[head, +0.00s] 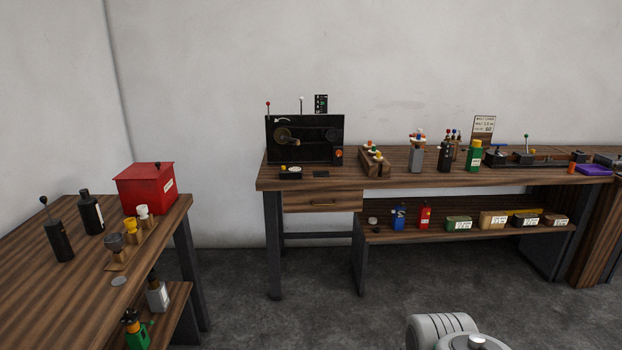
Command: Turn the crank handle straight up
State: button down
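A black machine (312,152) stands on the wooden bench by the wall, in the head view. A darker wheel or knob (332,134) shows at the right of the face. My gripper is not in view; only grey-white parts of my own body show at the bottom edge.
The back bench (400,182) also bears a wooden block with coloured knobs (375,163), several bottles and small tools. A second bench (60,245) at left holds a red box (146,186). Grey floor (330,315) is open in front of the back bench.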

aim_at(287, 138)
jog(key=i, duration=3.2)
jog(key=u, duration=2.8)
